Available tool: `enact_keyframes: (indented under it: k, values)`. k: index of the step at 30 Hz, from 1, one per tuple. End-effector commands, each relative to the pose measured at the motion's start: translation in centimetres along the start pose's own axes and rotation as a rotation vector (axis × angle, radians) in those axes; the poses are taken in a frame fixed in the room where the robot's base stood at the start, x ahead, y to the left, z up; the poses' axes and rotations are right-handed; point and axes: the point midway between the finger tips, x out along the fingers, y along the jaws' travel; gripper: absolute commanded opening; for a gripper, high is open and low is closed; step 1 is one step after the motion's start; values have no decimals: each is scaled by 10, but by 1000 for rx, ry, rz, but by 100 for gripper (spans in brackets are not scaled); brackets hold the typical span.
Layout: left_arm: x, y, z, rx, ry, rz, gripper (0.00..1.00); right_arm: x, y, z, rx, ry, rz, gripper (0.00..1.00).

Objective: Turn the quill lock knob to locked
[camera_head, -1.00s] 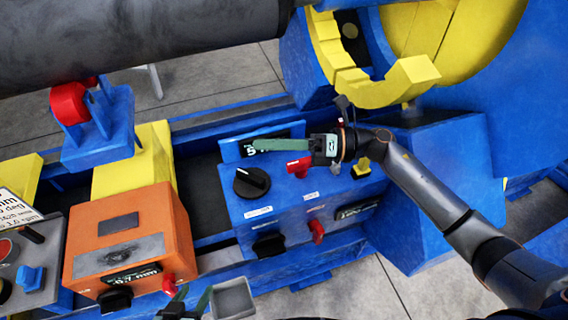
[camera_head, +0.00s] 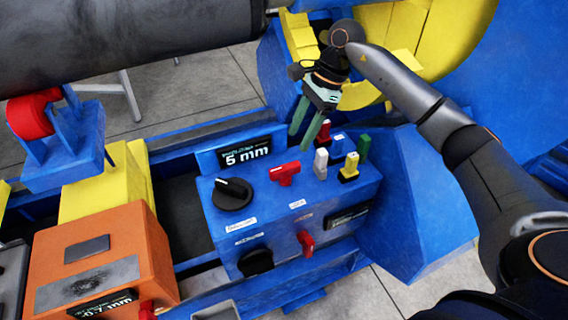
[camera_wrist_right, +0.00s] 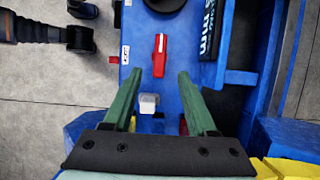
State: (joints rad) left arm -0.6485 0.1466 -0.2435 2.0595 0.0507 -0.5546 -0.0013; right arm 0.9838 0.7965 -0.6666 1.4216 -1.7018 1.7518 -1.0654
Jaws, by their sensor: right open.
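Two red knobs show on the blue control box: a red T-shaped knob (camera_head: 285,173) on its top and a red lever (camera_head: 306,243) on its front face. The small labels are too small to read, so I cannot tell by name which is the quill lock knob. In the right wrist view the top red knob (camera_wrist_right: 160,55) lies ahead of the fingers, near the middle between them. My right gripper (camera_head: 301,138) is open and empty, above and behind the box top, apart from the knob. It also shows in the wrist view (camera_wrist_right: 160,76). My left gripper is not seen.
The box (camera_head: 230,208) also carries a black dial (camera_head: 232,193), a grey-white knob (camera_head: 320,163), a yellow knob (camera_head: 349,167), a green post (camera_head: 363,148) and a lower black knob (camera_head: 255,262). A "5 mm" display (camera_head: 245,152) stands behind. An orange box (camera_head: 110,245) is at left.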

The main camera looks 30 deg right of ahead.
Motion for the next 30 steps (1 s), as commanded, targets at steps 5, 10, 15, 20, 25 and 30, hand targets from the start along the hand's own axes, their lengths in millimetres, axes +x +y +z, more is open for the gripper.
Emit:
enact_keyframes:
  k: [5,10,15,20,25,30]
  values:
    - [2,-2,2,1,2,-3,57,42,1,1,-1,-3,5,57]
    - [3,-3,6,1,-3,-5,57,71,1,1,0,-3,3,57]
    - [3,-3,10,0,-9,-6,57,88,0,1,-1,-3,1,57]
    - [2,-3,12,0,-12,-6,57,92,0,1,0,-4,0,57]
    - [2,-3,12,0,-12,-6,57,92,0,1,0,-3,0,57]
    - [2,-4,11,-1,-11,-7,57,92,0,1,0,-3,0,43]
